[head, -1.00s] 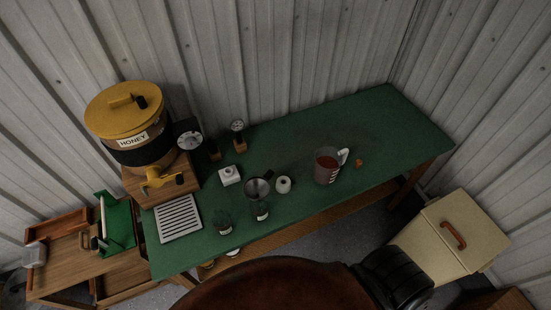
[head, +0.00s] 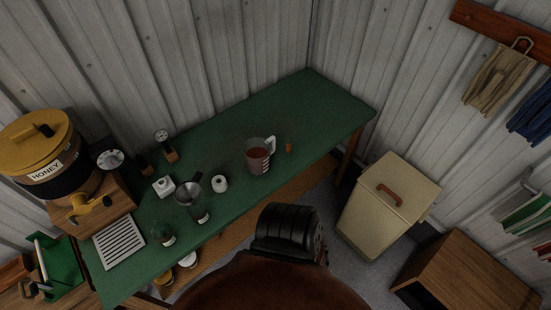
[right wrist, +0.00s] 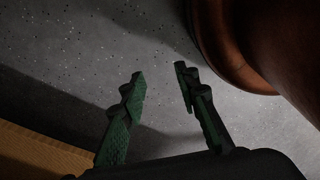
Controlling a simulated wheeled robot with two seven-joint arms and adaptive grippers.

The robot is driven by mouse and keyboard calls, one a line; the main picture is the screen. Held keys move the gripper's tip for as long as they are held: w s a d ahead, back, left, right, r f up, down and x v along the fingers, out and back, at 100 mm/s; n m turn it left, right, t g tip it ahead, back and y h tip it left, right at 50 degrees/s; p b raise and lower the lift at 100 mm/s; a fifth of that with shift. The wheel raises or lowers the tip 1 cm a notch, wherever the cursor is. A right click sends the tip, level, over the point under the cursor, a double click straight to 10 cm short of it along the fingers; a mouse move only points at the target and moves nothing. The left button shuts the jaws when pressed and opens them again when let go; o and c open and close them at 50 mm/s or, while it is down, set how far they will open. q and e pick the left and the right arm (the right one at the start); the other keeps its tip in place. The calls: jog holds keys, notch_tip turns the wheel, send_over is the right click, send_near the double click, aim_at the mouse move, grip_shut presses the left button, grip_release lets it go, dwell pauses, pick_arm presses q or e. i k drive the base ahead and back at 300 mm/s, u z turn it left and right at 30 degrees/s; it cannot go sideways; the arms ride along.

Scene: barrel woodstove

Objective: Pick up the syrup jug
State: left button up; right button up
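The syrup jug (head: 257,158) is a clear measuring jug with reddish-brown liquid and pale markings. It stands upright on the green bench (head: 231,122), right of the middle, with its handle to the upper right. My right gripper (right wrist: 159,85) shows in the right wrist view with two green fingers apart and nothing between them, over the grey floor. In the head view only a black part of my arm shows in front of the bench, apart from the jug; the fingers are hidden there. My left gripper is in neither view.
A white-topped jar (head: 220,183), funnel (head: 188,193), glass jars (head: 164,235) and a small orange-brown item (head: 289,147) stand on the bench near the jug. A honey tank (head: 48,150) is at the left. A cream bin (head: 388,205) and a wooden box (head: 466,280) stand at the right.

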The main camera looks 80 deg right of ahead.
aim_at(257, 152)
jog(key=k, duration=0.45)
jog(key=z, duration=0.8)
